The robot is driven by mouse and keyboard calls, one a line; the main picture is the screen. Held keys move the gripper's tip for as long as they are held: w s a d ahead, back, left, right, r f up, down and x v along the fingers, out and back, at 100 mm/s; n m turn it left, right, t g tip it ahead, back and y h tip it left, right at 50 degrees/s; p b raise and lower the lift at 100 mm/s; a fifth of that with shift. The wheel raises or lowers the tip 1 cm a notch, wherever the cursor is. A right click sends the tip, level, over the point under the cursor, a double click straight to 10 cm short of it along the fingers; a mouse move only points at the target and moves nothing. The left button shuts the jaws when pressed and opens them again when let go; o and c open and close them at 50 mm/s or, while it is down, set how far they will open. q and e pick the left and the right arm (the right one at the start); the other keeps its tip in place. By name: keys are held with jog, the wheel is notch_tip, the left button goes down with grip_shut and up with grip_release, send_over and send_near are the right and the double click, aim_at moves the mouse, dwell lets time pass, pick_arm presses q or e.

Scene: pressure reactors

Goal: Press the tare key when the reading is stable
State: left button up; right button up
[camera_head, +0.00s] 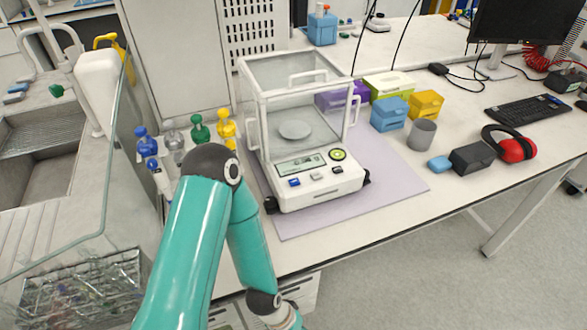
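A white analytical balance (318,193) with a clear draft shield (290,85) stands on a lilac mat (395,188) on the bench. Its round weighing pan (295,129) is inside the shield and looks empty. The front panel has a small display (300,164), whose reading is too small to make out. A round green-ringed mark (338,154) sits beside the display. My teal arm bends in front of the balance's left side; neither gripper shows.
Wash bottles (198,130) stand left of the balance, partly behind my arm. Blue (390,114) and yellow boxes (426,104), a grey cup (422,135) and red ear defenders (517,149) are to the right. The mat's right front is clear.

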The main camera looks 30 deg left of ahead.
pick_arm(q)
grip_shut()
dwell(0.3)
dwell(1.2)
